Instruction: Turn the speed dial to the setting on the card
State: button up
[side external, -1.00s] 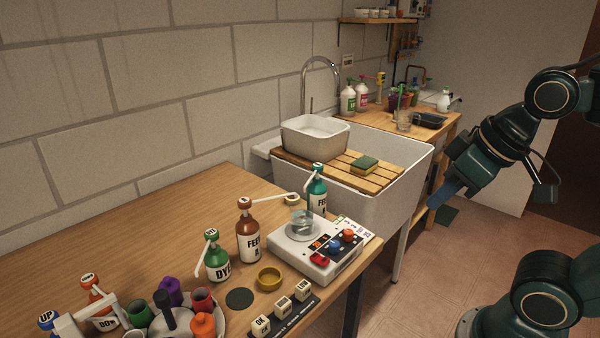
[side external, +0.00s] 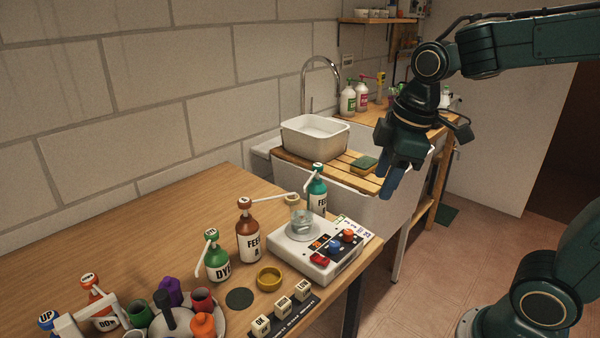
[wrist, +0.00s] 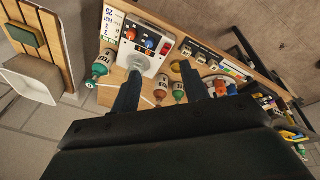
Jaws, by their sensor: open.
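The white stirrer box (side external: 289,250) stands at the right end of the wooden table, with a glass beaker (side external: 302,219) on its round plate. Its black panel carries a blue dial (side external: 334,245), an orange dial (side external: 348,235) and a red switch (side external: 320,260). I cannot tell which dial is the speed dial. A white printed card (side external: 356,227) lies behind the box; it also shows in the wrist view (wrist: 112,24), too small to read surely. My gripper (side external: 389,190) is open and empty, pointing down, above and right of the box, apart from it.
Pump bottles, including a brown one (side external: 249,240), a green-topped one (side external: 216,262) and a teal one (side external: 317,195), stand near the box. A yellow bowl (side external: 269,278) and labelled blocks (side external: 282,304) are in front. The sink (side external: 407,165) lies behind my gripper.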

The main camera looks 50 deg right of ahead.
aim_at(335, 243)
jog(key=w+d+f+n+g, duration=0.1)
jog(key=w+f+n+g, duration=0.2)
jog(key=w+f+n, duration=0.5)
jog(key=w, duration=0.3)
jog(key=shift+d, duration=0.25)
jog(key=shift+f, duration=0.15)
notch_tip(335, 243, down, 14)
jog(key=shift+s+r, duration=0.1)
jog(key=shift+r, duration=0.15)
dwell(0.3)
grip_shut()
